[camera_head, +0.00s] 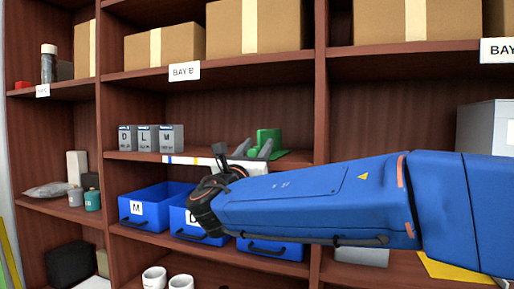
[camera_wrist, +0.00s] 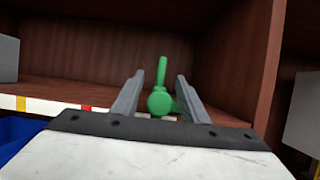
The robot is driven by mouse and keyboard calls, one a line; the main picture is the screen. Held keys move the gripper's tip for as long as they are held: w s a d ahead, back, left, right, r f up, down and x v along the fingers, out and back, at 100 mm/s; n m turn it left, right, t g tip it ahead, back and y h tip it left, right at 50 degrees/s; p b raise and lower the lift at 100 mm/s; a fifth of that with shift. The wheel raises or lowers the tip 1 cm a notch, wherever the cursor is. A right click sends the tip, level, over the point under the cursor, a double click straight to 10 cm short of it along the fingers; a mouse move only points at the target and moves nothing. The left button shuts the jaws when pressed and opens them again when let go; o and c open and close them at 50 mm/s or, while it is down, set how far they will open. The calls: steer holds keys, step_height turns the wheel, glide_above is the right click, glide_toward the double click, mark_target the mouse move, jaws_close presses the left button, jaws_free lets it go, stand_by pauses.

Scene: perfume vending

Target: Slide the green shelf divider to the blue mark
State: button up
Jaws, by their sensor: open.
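The green shelf divider (camera_head: 268,137) stands on the middle shelf, near the right upright of the bay. In the wrist view the divider (camera_wrist: 161,72) shows edge-on with a round green knob at its front. My gripper (camera_head: 256,149) is open, with its fingers reaching over the shelf edge. In the wrist view the fingers of my gripper (camera_wrist: 159,76) lie on either side of the divider, with gaps visible. The blue mark (camera_head: 168,160) is on the white strip along the shelf edge, well left of the divider.
Several grey lettered boxes (camera_head: 144,138) stand at the left of the same shelf. A yellow mark (camera_wrist: 21,103) and a red mark (camera_wrist: 87,108) lie on the strip left of the divider. Blue bins (camera_head: 152,204) sit below. A wooden upright (camera_wrist: 270,70) stands close on the right.

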jaws_close()
steer(key=shift+a, duration=0.15)
steer(key=w+a, duration=0.3)
steer(key=a, duration=0.6)
steer(key=w+a, duration=0.4)
steer(key=a, duration=0.5)
steer(key=w+a, duration=0.3)
steer(key=a, duration=0.7)
steer(key=shift+w, duration=0.15)
jaws_free()
